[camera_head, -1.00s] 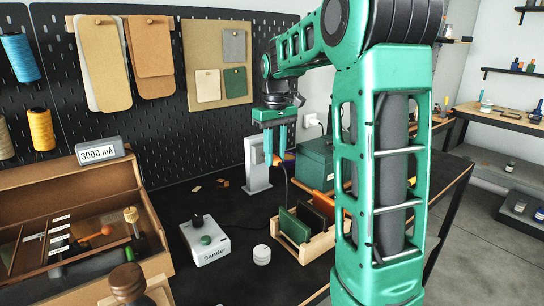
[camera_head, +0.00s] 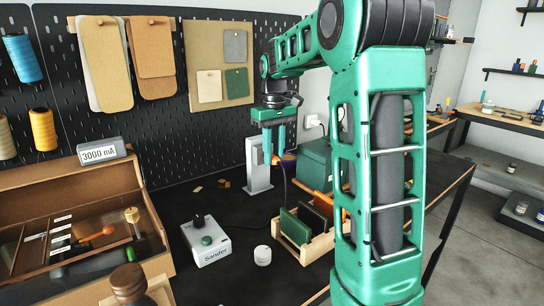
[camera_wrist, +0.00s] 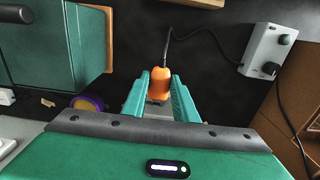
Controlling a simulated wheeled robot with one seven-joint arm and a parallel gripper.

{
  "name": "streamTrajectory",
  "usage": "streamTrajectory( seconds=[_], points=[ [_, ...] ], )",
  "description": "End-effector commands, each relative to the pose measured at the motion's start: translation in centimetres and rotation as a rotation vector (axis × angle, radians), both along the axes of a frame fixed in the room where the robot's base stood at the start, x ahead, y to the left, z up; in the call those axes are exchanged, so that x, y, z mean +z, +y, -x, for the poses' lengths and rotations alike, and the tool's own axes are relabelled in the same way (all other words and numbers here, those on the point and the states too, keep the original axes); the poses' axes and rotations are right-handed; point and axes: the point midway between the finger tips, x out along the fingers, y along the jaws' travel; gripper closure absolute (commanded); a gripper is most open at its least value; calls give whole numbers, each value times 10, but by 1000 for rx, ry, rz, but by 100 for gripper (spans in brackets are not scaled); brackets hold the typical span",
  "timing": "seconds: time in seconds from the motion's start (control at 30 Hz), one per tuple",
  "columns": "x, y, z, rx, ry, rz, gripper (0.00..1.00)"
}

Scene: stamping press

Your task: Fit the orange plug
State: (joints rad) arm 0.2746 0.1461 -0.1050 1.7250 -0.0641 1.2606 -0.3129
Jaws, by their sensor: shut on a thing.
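The orange plug (camera_wrist: 160,88) is held between the two green fingers of my gripper (camera_wrist: 160,78), which is shut on it. Its dark cable (camera_wrist: 168,45) leaves the far end and curves toward a grey box with a black knob and green button (camera_wrist: 266,52). In the head view, my gripper (camera_head: 274,150) points down in front of the grey metal stand (camera_head: 258,168), with a bit of orange between its fingers. The plug is above the table and its front end is partly hidden by the gripper body.
A green box (camera_head: 314,163) stands right of my gripper, and a purple and yellow roll (camera_wrist: 88,103) lies near it. A wooden rack with green plates (camera_head: 300,232), the Sander box (camera_head: 206,240) and a white round puck (camera_head: 262,255) are in front. A wooden organizer (camera_head: 75,180) stands left.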

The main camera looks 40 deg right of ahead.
Motion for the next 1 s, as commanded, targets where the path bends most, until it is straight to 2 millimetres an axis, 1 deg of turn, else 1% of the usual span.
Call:
streamTrajectory(
  seconds=[0.53,0.9,0.93,0.97,1.0],
  points=[
    [0,0,-14,1,0,0,97],
    [0,0,-16,1,-1,0,97],
    [0,0,-16,1,-1,0,69],
    [0,0,-16,1,-1,0,62],
    [0,0,-16,1,-1,0,53]
  ],
)
